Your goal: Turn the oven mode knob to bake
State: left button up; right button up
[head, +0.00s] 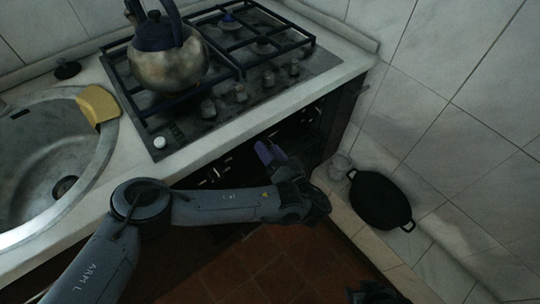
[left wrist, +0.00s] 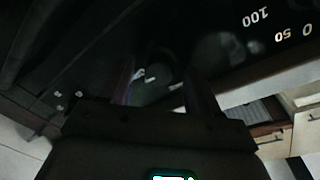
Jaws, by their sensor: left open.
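The oven's dark front panel (head: 225,172) lies under the counter edge in the head view, mostly in shadow and partly behind my left arm. My left gripper (head: 268,153), with purplish fingers, is open in front of its right part. In the left wrist view the open fingers (left wrist: 166,88) point at the dark panel. A dim round shape with small white marks (left wrist: 152,75), perhaps a knob, shows between them; contact cannot be told. A greyish rounded shape (left wrist: 215,48), perhaps another knob, is beside the numbers 100, 50 and 0. No bake mark is readable.
A gas hob (head: 205,105) with several knobs carries a worn kettle (head: 168,65). A sink (head: 50,150) with a yellow sponge (head: 98,104) is at left. A black pan (head: 381,200) and a glass (head: 340,165) are at right. A dark part at the bottom may be mine.

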pick_arm(q)
jog(key=shift+w, duration=0.1)
dwell(0.3)
jog(key=c, duration=1)
jog(key=shift+c, duration=0.2)
